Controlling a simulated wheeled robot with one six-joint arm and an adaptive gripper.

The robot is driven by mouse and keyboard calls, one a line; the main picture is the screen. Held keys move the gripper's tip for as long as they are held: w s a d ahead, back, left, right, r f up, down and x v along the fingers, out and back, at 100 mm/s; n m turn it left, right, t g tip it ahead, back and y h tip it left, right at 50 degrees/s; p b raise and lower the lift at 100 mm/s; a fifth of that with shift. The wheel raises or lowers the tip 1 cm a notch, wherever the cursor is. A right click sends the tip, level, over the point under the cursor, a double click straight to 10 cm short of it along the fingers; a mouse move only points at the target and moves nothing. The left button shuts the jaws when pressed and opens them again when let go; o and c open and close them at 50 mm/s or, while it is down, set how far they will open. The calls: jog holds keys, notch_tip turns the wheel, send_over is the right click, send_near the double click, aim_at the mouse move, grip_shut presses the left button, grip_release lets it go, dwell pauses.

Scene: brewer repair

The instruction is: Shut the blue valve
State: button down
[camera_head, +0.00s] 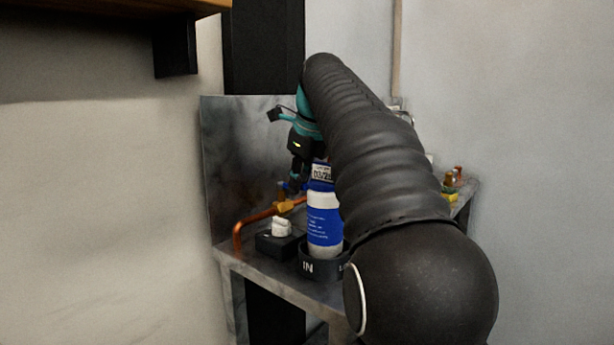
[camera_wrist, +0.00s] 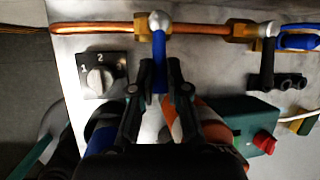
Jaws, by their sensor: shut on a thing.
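The blue valve has a blue lever handle (camera_wrist: 159,68), a silver rounded cap and a brass body (camera_wrist: 142,33) on a copper pipe (camera_wrist: 95,28). In the wrist view the handle points down from the cap, square across the pipe. My gripper (camera_wrist: 160,82) is shut on this handle, with one black finger on each side. The fingers hide the handle's lower end. In the head view my gripper (camera_head: 297,182) is at the valve's brass body (camera_head: 285,207), behind the blue and white bottle; the handle is mostly hidden there.
A black box with a white knob (camera_wrist: 100,78) marked 1 and 2 sits left of the valve. The blue bottle (camera_head: 324,222) stands in a black holder marked IN. A green box with a red button (camera_wrist: 264,142) and another silver-capped fitting (camera_wrist: 268,30) are at right.

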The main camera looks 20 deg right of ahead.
jog(key=shift+a, duration=0.1)
jog(key=c, duration=1.2)
grip_release()
jog(key=v, duration=1.2)
jog(key=shift+w, duration=0.1)
